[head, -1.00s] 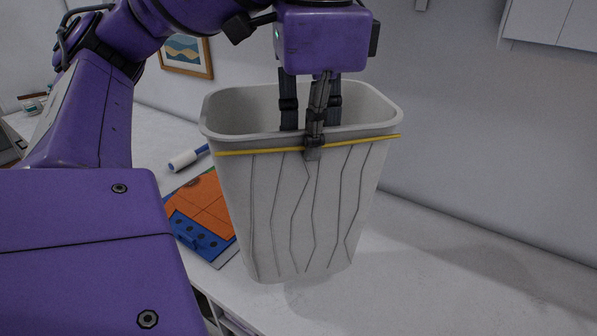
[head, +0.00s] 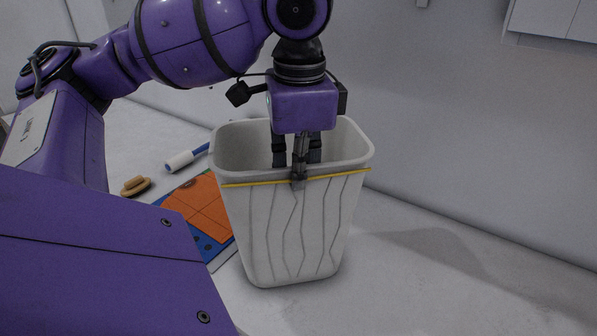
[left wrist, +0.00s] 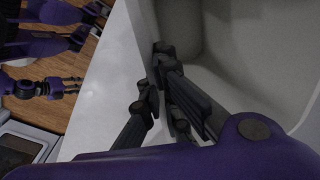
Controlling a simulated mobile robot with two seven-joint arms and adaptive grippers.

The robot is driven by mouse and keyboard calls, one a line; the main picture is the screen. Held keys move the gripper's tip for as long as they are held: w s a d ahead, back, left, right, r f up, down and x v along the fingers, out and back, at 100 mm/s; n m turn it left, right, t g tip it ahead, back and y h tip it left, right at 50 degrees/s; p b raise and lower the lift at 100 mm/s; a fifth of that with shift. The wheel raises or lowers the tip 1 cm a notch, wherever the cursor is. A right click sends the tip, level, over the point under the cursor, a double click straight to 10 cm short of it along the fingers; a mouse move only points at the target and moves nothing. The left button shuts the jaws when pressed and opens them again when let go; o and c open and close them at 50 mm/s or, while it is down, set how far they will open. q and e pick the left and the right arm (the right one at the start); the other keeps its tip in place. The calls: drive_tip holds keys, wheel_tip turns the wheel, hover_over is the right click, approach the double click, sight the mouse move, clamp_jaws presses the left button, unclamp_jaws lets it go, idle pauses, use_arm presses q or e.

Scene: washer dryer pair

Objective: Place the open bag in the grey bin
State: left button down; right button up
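The open bag (head: 290,235) is a pale, stiff, bin-shaped form with wrinkle lines and a yellow drawstring band below its rim. It is upright with its mouth up, at the counter in the middle of the head view. My left gripper (head: 298,172) is shut on its near rim, with fingers inside the mouth and one outside. In the left wrist view the fingers (left wrist: 155,75) straddle the pale wall (left wrist: 148,25). I cannot make out a separate grey bin. A small purple gripper (left wrist: 72,86), apparently my right one, is far off and too small to read.
On the white counter (head: 430,290), left of the bag, lie an orange and blue flat item (head: 200,203), a blue-and-white tool (head: 186,159) and a brown brush (head: 135,186). The wall (head: 450,120) stands behind. The counter to the right is clear.

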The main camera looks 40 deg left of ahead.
use_arm(q)
drive_tip(key=c, duration=2)
unclamp_jaws()
drive_tip(key=shift+f, duration=0.1)
